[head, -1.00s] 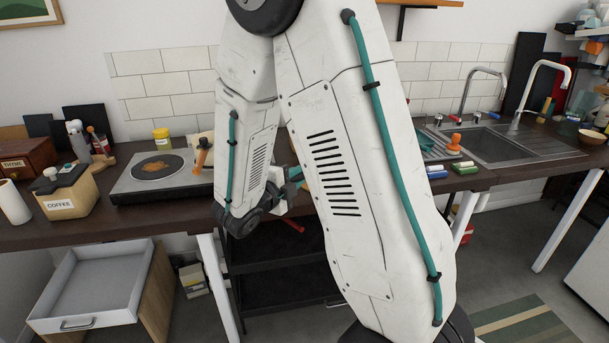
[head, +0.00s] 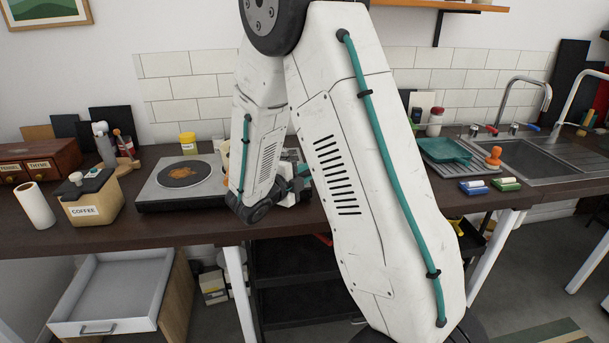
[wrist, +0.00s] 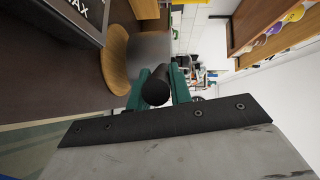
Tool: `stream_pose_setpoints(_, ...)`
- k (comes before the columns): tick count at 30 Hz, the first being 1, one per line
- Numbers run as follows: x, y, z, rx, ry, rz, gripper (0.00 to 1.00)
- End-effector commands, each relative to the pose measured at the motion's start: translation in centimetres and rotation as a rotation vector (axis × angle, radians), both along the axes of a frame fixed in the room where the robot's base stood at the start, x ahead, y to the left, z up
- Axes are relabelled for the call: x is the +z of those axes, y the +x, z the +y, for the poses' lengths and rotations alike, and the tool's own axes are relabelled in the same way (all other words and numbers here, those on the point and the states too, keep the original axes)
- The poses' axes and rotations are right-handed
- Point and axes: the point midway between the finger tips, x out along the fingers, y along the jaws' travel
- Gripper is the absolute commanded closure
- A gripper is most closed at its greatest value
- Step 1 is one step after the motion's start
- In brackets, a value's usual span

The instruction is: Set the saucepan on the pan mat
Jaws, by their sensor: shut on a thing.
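My gripper (wrist: 156,90) has teal fingers and is shut on the black handle of the saucepan (wrist: 150,47) in the wrist view. The grey pan body lies beyond the fingers. A tan round disc (wrist: 115,58), which looks like the pan mat, lies against the dark worktop right beside the pan. Whether pan and disc touch is not clear. In the head view my gripper (head: 294,187) shows only in part at the worktop's front, behind my arm. The pan and the tan disc are not clearly visible there, as my arm covers that area.
A coffee box (head: 92,205) and a paper roll (head: 36,206) are further left.

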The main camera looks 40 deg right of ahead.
Motion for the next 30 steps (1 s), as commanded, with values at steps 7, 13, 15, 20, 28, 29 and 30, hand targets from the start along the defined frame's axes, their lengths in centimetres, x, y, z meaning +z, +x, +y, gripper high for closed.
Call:
stream_pose_setpoints(7,-1.7,0.3,-0.3,-0.003,-0.005,0.002,1.00)
stream_pose_setpoints(13,-3.2,0.1,-0.9,-0.009,-0.006,0.000,1.00)
stream_pose_setpoints(15,-3.4,0.1,-0.9,-0.009,-0.006,-0.002,1.00)
stream_pose_setpoints(20,-3.4,0.2,-0.8,-0.008,-0.006,-0.003,1.00)
stream_pose_setpoints(28,-3.7,0.2,-0.6,-0.007,0.000,0.000,0.60)
stream_pose_setpoints(29,-3.7,0.2,-0.6,-0.007,0.000,0.000,0.57)
stream_pose_setpoints(30,-3.7,0.2,-0.6,-0.007,0.000,0.000,0.57)
